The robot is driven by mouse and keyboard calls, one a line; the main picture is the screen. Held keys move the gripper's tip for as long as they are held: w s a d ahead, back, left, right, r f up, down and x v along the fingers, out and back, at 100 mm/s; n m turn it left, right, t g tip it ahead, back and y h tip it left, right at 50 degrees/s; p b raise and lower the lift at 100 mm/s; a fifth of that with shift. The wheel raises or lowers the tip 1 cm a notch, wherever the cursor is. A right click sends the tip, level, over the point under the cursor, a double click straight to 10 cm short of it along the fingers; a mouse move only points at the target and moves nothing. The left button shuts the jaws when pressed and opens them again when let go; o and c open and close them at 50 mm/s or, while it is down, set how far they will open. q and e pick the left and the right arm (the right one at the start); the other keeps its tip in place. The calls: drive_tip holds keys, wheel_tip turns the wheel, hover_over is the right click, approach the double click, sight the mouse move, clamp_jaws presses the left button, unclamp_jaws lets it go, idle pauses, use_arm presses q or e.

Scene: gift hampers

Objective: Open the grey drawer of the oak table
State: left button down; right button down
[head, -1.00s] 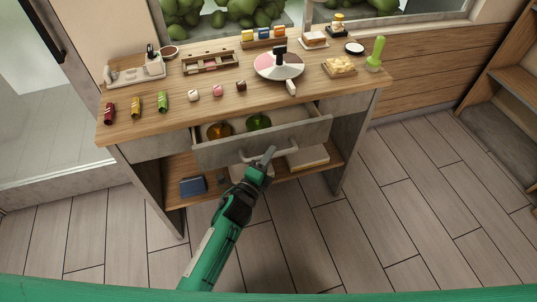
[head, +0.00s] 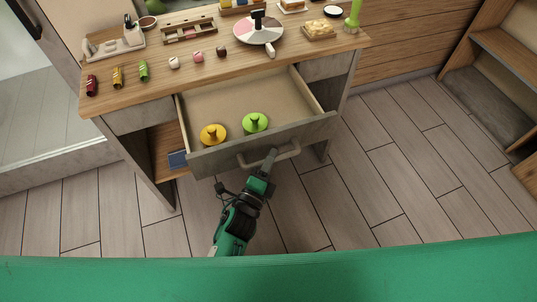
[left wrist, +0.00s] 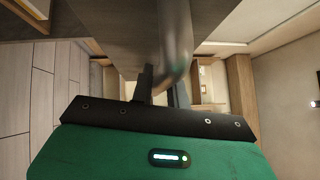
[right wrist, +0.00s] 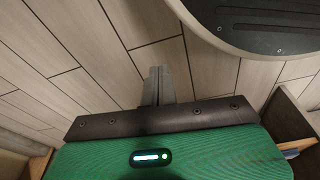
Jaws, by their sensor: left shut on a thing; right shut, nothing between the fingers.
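The grey drawer (head: 225,156) of the oak table (head: 185,75) is pulled well out in the head view. Its inside shows, with a yellow knobbed disc (head: 212,135) and a green knobbed disc (head: 255,123) near its front. The drawer's bar handle (head: 288,153) runs along the front panel. My left gripper (head: 271,160) is shut on the handle near its middle. In the left wrist view the handle (left wrist: 175,40) passes between the fingers (left wrist: 163,85). My right gripper (right wrist: 157,85) shows only in the right wrist view, shut and empty above the floor.
On the tabletop stand a round pink and white turntable (head: 257,31), a wooden rack (head: 188,30), small coloured cylinders and balls. A blue box (head: 178,159) lies on the shelf below. The plank floor (head: 370,190) to the right is clear.

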use_arm(q)
drive_tip(key=c, duration=1.4)
unclamp_jaws()
drive_tip(key=shift+o, duration=0.2)
use_arm(e)
drive_tip(key=shift+s+f, duration=0.15)
drive_tip(key=shift+s, duration=0.1)
drive_tip(key=shift+d, duration=0.1)
